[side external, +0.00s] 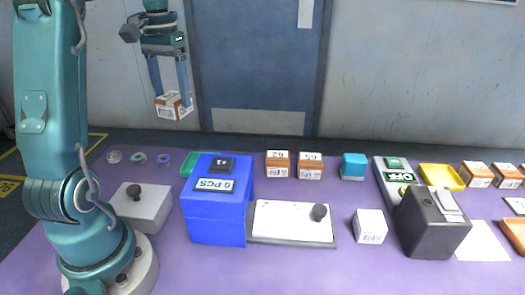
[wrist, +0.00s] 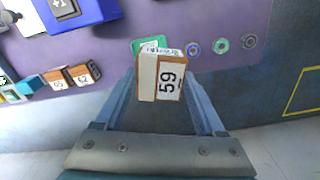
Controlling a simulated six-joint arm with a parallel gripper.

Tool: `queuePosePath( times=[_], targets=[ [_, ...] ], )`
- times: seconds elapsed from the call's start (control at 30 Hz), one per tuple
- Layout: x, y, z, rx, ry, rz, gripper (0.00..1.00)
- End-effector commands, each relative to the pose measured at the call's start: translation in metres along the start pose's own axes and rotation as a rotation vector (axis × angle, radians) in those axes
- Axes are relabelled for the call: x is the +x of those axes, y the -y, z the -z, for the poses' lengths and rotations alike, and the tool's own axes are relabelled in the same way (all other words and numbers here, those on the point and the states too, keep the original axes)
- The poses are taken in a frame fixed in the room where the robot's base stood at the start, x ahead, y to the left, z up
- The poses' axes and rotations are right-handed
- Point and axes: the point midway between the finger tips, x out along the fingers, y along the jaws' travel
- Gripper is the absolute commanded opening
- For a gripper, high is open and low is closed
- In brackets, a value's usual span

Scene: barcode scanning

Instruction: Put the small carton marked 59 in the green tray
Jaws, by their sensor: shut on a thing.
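The small carton marked 59 (wrist: 168,80) is brown and white, and its number faces the wrist camera. My gripper (wrist: 160,92) is shut on it, with one finger on each side. In the side external view my gripper (side external: 172,98) holds the carton (side external: 174,107) high above the table's back edge. The green tray (side external: 187,165) stands on the table behind the blue box, which hides much of it. In the wrist view the green tray (wrist: 149,44) shows just beyond the carton, which partly covers it.
A blue box (side external: 215,215) with a counter display stands in front of the tray. Small rings (wrist: 221,44) lie beside the tray. Two more brown-and-white cartons (side external: 278,163) (side external: 310,165) and a teal block (side external: 353,166) stand along the back edge. A yellow tray (side external: 441,177) is farther right.

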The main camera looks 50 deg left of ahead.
Motion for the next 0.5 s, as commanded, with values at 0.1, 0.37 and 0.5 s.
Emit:
queuePosePath(
  times=[0.1,0.37,0.5],
  targets=[
    [0.000,0.033,-0.012,-0.121,-0.001,0.000,0.00],
    [0.001,0.078,-0.037,-0.302,-0.001,0.000,0.00],
    [0.022,0.074,-0.035,-0.286,0.004,-0.002,0.00]
  ],
)
